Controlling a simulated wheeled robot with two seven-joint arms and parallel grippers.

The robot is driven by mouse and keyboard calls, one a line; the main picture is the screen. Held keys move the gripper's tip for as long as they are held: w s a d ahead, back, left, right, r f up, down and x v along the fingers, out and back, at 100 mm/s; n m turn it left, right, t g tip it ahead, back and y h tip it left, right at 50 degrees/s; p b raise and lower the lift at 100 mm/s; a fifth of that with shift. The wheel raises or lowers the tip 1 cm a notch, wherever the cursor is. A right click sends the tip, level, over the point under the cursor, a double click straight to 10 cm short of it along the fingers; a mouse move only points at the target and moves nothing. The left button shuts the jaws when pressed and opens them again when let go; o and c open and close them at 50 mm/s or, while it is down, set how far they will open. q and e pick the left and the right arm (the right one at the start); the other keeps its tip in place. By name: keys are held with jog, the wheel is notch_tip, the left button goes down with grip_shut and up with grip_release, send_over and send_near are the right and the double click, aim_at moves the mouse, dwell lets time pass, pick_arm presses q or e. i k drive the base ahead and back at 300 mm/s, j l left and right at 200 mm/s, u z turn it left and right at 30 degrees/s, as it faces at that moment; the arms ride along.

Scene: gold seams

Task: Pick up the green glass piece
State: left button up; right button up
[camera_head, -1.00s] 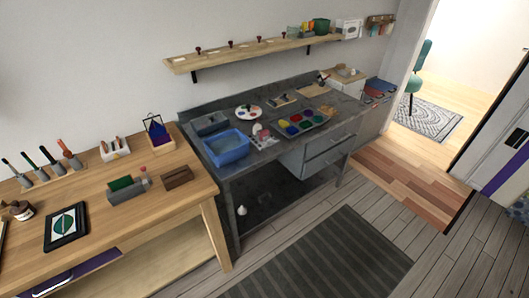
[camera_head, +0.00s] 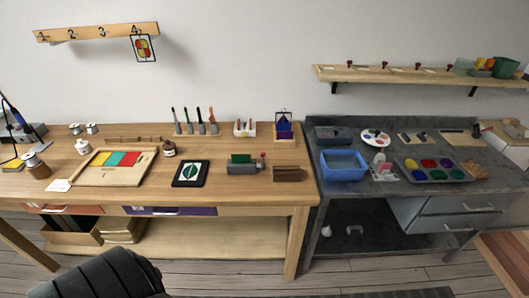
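A flat green piece (camera_head: 241,158) stands upright in a small grey block-like holder (camera_head: 243,169) on the wooden workbench (camera_head: 230,190). Coloured flat pieces (camera_head: 118,158), including a teal-green one, lie in a light wooden tray (camera_head: 84,179) further left. I cannot tell from this view which green item is the glass piece. Neither of my grippers is in view.
Brushes or tools (camera_head: 197,126) stand in a rack behind the panel. A brown block (camera_head: 286,174) lies right of the green piece. The grey table (camera_head: 345,200) to the right holds a blue basin (camera_head: 343,165) and paint tray (camera_head: 433,170). A dark ribbed object (camera_head: 100,275) is in front, low left.

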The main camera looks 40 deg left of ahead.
aim_at(236, 158)
jog(key=u, duration=1.35)
